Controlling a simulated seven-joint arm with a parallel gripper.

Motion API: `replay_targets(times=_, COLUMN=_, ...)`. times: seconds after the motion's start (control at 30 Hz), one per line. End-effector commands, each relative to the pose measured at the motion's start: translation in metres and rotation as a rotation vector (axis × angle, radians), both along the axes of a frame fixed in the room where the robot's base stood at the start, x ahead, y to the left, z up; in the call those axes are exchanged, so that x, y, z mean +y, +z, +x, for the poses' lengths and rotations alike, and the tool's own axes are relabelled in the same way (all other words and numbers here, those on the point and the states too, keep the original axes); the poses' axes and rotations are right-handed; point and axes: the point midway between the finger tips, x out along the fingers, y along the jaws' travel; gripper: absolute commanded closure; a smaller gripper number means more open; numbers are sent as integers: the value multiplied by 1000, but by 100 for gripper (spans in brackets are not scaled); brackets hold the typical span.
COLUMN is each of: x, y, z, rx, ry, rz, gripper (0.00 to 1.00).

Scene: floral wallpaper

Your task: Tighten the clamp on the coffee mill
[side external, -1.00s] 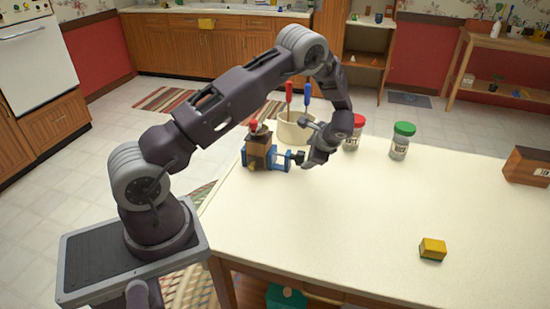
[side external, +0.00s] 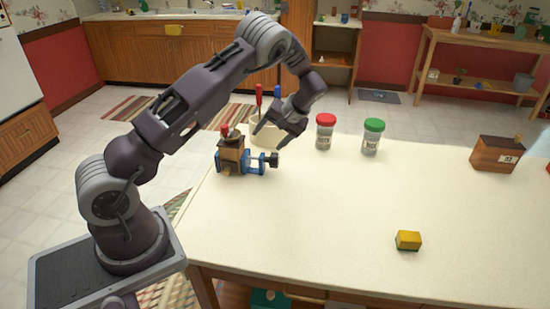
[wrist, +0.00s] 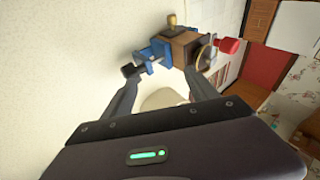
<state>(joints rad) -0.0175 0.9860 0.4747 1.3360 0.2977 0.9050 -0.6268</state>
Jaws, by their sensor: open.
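The coffee mill (side external: 231,155) is a brown wooden box with a red knob on top, at the table's far left edge. It also shows in the wrist view (wrist: 181,47). The blue clamp (side external: 254,163) is on its right side and ends in a black screw handle (side external: 273,160). In the wrist view the clamp (wrist: 157,53) and black handle (wrist: 129,70) lie just ahead of my left finger. My gripper (side external: 268,132) is open and empty, above and behind the clamp. Its spread fingers show in the wrist view (wrist: 160,88). I cannot tell how tight the clamp is.
A cream crock (side external: 266,133) with red- and blue-handled tools stands behind the mill, partly hidden by my gripper. A red-lidded jar (side external: 325,132) and a green-lidded jar (side external: 372,138) stand to the right. The table's middle is clear.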

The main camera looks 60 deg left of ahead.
Motion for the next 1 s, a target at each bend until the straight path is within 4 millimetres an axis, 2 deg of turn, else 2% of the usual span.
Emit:
replay_targets(times=0.1, x=2, y=0, z=6, rx=-304, ry=550, rz=63, gripper=32)
replay_targets(times=0.2, x=-3, y=5, z=24, rx=-588, ry=1036, rz=111, gripper=32)
replay_targets(times=0.3, x=-9, y=10, z=43, rx=-794, ry=1392, rz=130, gripper=32)
replay_targets(times=0.33, x=-11, y=10, z=47, rx=-831, ry=1459, rz=132, gripper=32)
replay_targets(times=0.4, x=-11, y=-28, z=44, rx=-813, ry=1445, rz=134, gripper=32)
replay_targets(times=0.7, x=8, y=-83, z=37, rx=-816, ry=1442, rz=130, gripper=32)
replay_targets(times=0.83, x=15, y=-99, z=35, rx=-817, ry=1441, rz=129, gripper=32)
replay_targets(times=1.0, x=17, y=-104, z=35, rx=-819, ry=1440, rz=126, gripper=32)
